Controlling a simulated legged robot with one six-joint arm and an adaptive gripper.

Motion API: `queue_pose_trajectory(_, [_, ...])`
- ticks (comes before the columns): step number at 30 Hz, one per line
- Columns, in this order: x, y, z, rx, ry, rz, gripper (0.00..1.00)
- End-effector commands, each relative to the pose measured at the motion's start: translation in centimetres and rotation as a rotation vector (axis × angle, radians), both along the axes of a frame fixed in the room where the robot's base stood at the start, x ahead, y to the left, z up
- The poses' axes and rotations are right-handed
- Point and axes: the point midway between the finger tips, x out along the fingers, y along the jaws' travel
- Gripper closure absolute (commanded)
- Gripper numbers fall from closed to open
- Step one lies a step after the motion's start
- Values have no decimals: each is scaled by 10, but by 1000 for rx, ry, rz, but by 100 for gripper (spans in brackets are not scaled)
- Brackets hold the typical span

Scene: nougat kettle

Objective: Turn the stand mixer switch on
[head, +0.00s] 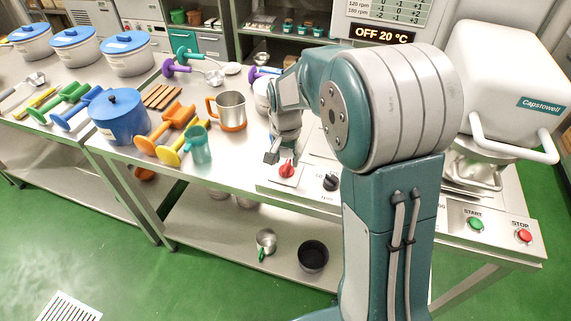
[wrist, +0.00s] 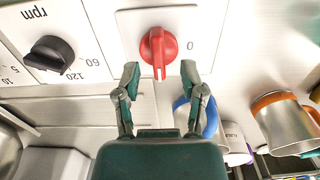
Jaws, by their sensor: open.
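The stand mixer's red rotary switch (head: 287,169) sits on a pale plate on the front control panel (head: 268,184). In the wrist view the red switch (wrist: 158,47) is near the top centre, its pointer toward the bottom of the picture, with a 0 printed to its right. My gripper (head: 281,155) is just above and left of the switch in the head view. In the wrist view my gripper (wrist: 160,75) is open, its fingers on either side of the switch's lower end, seemingly apart from it. The exact gap is hard to tell.
A black rpm knob (head: 329,182) sits right of the switch. START (head: 475,223) and STOP (head: 523,236) buttons are far right. A display reads OFF 20 °C.

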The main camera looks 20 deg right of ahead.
Motion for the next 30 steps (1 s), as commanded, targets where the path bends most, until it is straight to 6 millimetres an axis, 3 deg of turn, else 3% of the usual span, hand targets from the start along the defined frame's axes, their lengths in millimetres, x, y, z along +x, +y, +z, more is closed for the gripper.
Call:
queue_pose_trajectory(6, [2,1,48,-1,-4,1,47])
queue_pose_trajectory(12, [2,2,80,-1,-1,1,47])
queue_pose_trajectory(18, [2,2,91,0,1,0,47])
queue_pose_trajectory(30, [1,2,91,-1,2,0,47])
